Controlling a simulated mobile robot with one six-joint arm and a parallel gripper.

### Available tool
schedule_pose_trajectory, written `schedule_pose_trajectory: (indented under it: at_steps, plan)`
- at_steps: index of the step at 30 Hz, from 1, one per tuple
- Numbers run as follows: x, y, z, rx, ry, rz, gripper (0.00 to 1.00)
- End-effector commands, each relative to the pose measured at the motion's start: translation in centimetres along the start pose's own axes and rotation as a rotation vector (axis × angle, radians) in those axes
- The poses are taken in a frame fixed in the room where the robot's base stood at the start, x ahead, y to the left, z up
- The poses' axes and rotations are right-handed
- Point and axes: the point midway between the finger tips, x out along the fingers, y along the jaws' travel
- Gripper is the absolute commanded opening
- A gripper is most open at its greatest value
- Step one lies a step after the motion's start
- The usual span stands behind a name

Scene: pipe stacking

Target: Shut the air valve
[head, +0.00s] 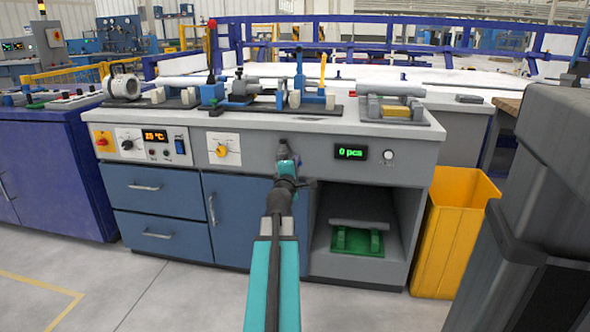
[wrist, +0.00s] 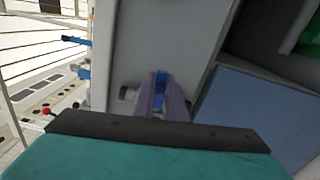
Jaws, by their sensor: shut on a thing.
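The air valve (head: 283,142) appears as a small dark grey fitting on the bench's front panel, mostly hidden by my gripper in the head view. In the wrist view a grey round fitting, apparently part of the air valve (wrist: 128,93), shows just left of the fingers. My gripper (head: 285,153) reaches straight to the panel. In the wrist view my gripper (wrist: 160,77) is shut on a narrow blue piece (wrist: 160,89), apparently the valve's handle. The handle's far end and its exact angle are hidden.
The bench top (head: 290,122) carries pipe fixtures. Left of my gripper is a panel with a yellow knob (head: 222,151); right are a green counter display (head: 350,152) and an open shelf with a green cradle (head: 372,243). A yellow bin (head: 447,230) stands at the right.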

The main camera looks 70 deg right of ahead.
Motion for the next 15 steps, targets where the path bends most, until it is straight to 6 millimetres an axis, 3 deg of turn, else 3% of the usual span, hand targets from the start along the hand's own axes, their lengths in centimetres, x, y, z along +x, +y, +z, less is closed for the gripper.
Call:
schedule_pose_trajectory:
  at_steps: [15]
  plan:
    - [0.23,-0.72,0.49,0.133,-0.006,0.0,0.0]
